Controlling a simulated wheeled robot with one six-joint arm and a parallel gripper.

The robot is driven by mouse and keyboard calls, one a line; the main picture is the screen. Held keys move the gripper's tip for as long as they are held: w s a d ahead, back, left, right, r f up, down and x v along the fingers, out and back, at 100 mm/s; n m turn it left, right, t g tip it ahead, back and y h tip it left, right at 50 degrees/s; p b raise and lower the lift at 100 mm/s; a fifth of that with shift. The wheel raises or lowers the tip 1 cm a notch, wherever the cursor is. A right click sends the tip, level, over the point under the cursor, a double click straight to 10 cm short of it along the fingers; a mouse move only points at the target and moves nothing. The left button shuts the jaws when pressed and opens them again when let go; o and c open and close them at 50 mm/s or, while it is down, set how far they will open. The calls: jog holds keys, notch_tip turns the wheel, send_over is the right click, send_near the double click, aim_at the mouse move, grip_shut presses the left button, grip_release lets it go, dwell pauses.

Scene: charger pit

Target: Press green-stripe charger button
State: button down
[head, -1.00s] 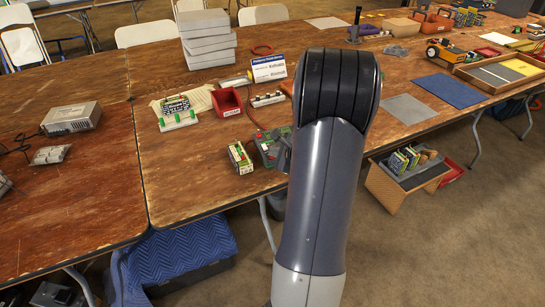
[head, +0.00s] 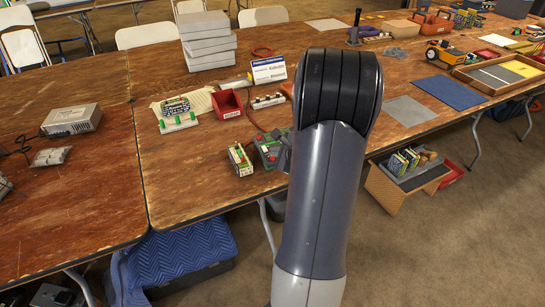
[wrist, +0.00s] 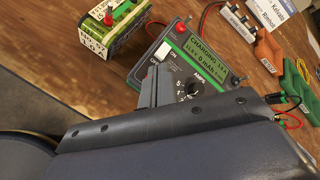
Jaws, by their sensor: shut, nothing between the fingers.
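In the head view my arm hides most of the gripper and part of the charger.
A green-and-cream battery pack (wrist: 108,30) with a red terminal stands left of the charger; it also shows in the head view (head: 239,157). A red bin (head: 228,103) stands behind.

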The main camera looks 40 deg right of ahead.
jog(key=shift+r, duration=0.1)
jog(key=r+p, duration=0.2)
jog(key=r, duration=0.1)
jog(key=s+r+p, duration=0.1)
jog(key=shift+a+r, duration=0.15)
jog(key=shift+r, duration=0.25)
jog(key=shift+f, duration=0.15)
dwell(0.6)
jog(key=shift+w+f+p, duration=0.1)
jog(key=shift+f+p, duration=0.05)
jog(key=shift+p, duration=0.8)
jog(key=shift+p, duration=0.4)
